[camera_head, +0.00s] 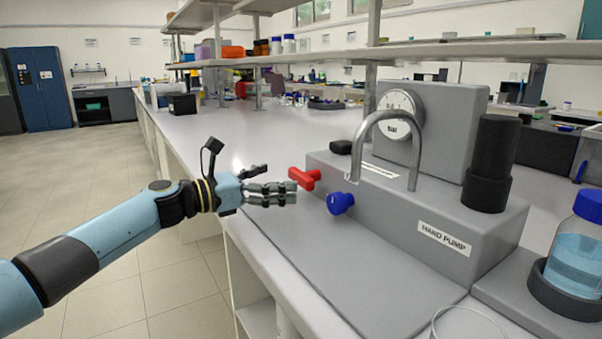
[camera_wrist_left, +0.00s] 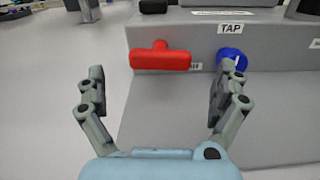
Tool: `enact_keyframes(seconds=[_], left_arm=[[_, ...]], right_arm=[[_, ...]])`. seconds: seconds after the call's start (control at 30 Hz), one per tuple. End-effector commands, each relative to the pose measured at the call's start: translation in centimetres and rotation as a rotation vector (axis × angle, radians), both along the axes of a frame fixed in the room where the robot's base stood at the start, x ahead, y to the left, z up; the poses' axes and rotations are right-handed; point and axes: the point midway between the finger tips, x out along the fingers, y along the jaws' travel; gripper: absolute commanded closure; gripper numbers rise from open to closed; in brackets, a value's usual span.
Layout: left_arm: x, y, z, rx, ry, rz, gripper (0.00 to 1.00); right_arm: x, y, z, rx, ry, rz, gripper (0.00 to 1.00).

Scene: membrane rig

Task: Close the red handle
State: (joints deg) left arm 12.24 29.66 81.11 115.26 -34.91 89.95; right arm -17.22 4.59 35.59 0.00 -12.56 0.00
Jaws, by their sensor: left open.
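The red handle (camera_head: 305,179) is a T-shaped piece on the front left of the grey hand pump rig (camera_head: 400,215). In the left wrist view the red handle (camera_wrist_left: 160,57) shows with its crossbar lying level, ahead of and between the fingers. My left gripper (camera_head: 292,186) is open and empty, just left of the red handle in the head view. In the left wrist view the left gripper (camera_wrist_left: 155,92) has its fingers spread wide, with a gap to the handle. My right gripper does not show.
A blue knob (camera_head: 340,203) sits right of the red handle, under a TAP label. A curved metal pipe (camera_head: 397,115), a gauge (camera_head: 398,112) and a black cylinder (camera_head: 490,165) stand on the rig. A blue-capped bottle (camera_head: 577,255) stands at far right. The bench left of the rig is clear.

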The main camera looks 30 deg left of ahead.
Motion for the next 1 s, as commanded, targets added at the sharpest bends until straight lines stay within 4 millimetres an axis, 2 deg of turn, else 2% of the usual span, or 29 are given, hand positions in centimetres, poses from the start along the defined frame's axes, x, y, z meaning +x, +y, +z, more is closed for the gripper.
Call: enact_keyframes(seconds=[0.1, 0.3, 0.7, 1.0], left_arm=[[2.2, -1.3, 0.2, -0.004, -0.001, 0.000, 0.00], [4.6, -2.7, 0.1, -0.001, 0.000, 0.000, 0.00], [5.3, -3.2, 0.0, 0.001, 0.001, -0.001, 0.00], [5.3, -3.2, 0.0, 0.001, 0.001, -0.001, 0.39]], right_arm=[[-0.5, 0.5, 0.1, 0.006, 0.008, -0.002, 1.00], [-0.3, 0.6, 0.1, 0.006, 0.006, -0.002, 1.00], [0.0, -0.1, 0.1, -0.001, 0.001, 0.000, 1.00], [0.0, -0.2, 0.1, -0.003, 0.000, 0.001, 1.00]])
